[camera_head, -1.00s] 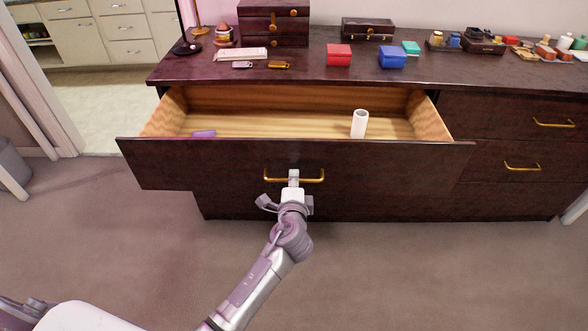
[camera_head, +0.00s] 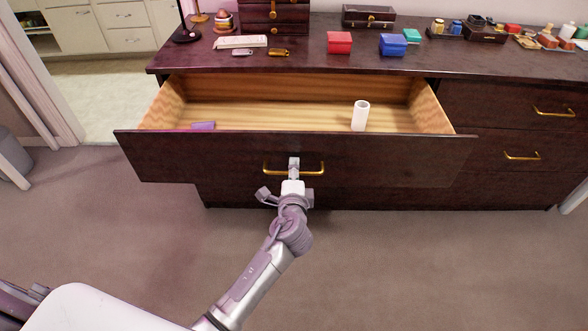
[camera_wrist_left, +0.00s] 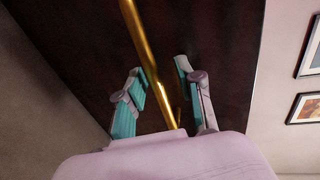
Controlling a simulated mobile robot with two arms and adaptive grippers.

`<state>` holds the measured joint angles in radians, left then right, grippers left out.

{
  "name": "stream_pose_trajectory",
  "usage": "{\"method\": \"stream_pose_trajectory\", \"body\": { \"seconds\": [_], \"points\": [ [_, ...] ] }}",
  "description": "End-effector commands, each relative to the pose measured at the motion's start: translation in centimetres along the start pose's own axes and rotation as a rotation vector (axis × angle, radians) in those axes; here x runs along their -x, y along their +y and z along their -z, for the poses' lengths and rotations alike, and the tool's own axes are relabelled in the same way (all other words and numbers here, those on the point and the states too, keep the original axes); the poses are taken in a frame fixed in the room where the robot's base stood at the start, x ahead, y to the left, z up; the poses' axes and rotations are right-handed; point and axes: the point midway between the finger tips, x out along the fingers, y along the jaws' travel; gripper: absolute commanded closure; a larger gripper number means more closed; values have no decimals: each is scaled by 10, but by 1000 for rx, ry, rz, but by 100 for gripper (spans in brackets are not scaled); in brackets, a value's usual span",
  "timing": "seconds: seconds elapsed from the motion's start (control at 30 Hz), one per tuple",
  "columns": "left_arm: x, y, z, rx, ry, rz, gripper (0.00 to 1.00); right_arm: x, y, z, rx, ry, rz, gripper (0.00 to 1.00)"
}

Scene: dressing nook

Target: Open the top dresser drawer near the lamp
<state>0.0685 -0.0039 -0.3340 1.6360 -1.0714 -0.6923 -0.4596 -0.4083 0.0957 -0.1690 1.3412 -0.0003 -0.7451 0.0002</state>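The dark wood top drawer (camera_head: 220,160) of the dresser (camera_head: 460,84) is pulled well out, showing its pale wooden inside. Its front carries a brass bar handle (camera_head: 312,174). A white cylinder (camera_head: 360,116) stands inside at the right, and a small purple item (camera_head: 203,126) lies at the left. My left gripper (camera_head: 293,163) is at the handle. In the left wrist view, the brass handle (camera_wrist_left: 143,40) passes between the gripper's two spread fingers (camera_wrist_left: 160,80), with gaps visible on both sides. A black lamp base (camera_head: 186,35) stands on the dresser top. My right gripper is not visible.
A jewelry chest (camera_head: 274,22), red box (camera_head: 339,42), blue box (camera_head: 392,45) and several small items stand on the dresser top. More closed drawers (camera_head: 515,140) are at the right. The carpet (camera_head: 420,270) in front is clear. A bin (camera_head: 12,158) stands at the far left.

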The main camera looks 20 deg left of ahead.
Motion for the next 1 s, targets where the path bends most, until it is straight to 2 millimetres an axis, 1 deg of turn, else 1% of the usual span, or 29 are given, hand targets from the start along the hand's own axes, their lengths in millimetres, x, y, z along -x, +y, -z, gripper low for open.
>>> {"method": "stream_pose_trajectory", "body": {
  "seconds": [0.07,0.17,0.27,0.37,0.6,0.7,0.83,1.0],
  "points": [
    [0,1,0,0,0,-2,63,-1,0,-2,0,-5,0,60],
    [4,2,0,0,0,-3,63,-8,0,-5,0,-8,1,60],
    [15,2,0,0,1,-4,63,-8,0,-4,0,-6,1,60],
    [34,2,0,1,1,-5,63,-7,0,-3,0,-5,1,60],
    [86,1,0,1,1,-5,63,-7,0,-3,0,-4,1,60],
    [102,0,0,0,0,-4,63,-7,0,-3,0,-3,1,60],
    [115,0,0,0,1,-2,63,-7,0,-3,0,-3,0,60],
    [120,-1,0,1,0,-1,63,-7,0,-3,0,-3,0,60]
  ]
}}
